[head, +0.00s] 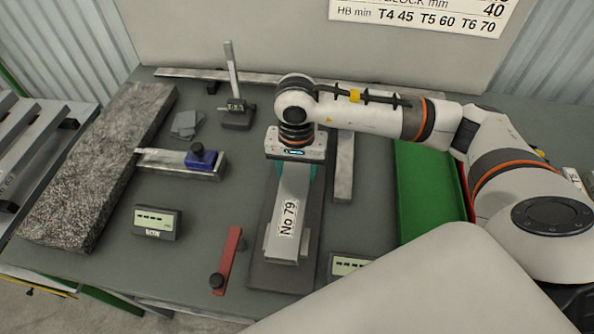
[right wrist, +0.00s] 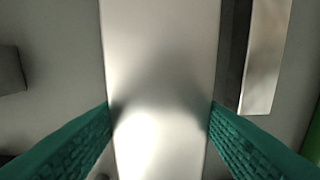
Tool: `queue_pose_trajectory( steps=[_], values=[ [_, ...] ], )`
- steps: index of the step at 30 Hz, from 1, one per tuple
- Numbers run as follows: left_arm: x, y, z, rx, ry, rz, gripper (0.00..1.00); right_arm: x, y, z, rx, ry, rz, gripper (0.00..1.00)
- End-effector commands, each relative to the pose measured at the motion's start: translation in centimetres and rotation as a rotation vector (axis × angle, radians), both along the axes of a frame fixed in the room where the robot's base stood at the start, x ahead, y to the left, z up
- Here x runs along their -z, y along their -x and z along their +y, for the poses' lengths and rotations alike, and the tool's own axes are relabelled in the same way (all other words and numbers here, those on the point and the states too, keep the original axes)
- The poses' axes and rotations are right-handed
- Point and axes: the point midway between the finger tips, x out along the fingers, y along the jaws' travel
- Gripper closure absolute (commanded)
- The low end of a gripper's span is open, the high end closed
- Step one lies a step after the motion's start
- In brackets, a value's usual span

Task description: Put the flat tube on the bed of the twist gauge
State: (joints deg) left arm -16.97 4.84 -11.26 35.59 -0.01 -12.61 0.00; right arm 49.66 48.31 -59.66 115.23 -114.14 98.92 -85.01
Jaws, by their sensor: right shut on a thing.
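The flat tube (head: 292,190) is a pale grey metal bar with a "No 79" label on it. My right gripper (head: 293,168) is shut on its far part, with a teal finger on each side. In the right wrist view the tube (right wrist: 160,60) runs up between the two fingers (right wrist: 160,125). The tube lies lengthwise over a dark plate (head: 259,270), which looks like the gauge bed, with grey blocks (head: 284,248) at its near end. I cannot tell whether the tube touches the bed or hangs just above it. My left gripper is not in view.
A red-handled bar (head: 228,255) and a display box (head: 157,222) lie left of the bed; another display (head: 347,265) is to its right. A blue clamp (head: 201,158) sits on a bar near a rough grey slab (head: 100,160). A stand (head: 236,110) is behind. A green surface (head: 425,190) is right.

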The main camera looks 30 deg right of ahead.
Motion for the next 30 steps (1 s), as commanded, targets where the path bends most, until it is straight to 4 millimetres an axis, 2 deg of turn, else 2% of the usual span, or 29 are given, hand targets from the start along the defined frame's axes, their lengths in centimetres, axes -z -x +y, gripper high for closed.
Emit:
queue_pose_trajectory(
  steps=[4,16,17,20,30],
  values=[
    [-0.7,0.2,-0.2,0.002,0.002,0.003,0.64,1.7,0.0,0.1,0.0,-0.001,0.002,0.86],
    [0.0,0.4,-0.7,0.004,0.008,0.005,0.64,2.3,0.0,0.0,0.0,-0.001,-0.002,0.86],
    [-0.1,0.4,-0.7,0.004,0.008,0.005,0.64,2.3,0.0,0.0,0.0,0.0,0.0,0.42],
    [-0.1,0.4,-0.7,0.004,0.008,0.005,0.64,2.3,0.0,0.0,0.0,-0.001,0.001,0.26],
    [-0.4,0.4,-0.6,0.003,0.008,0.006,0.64,2.0,0.0,0.0,0.0,-0.001,0.001,0.24]
  ],
)
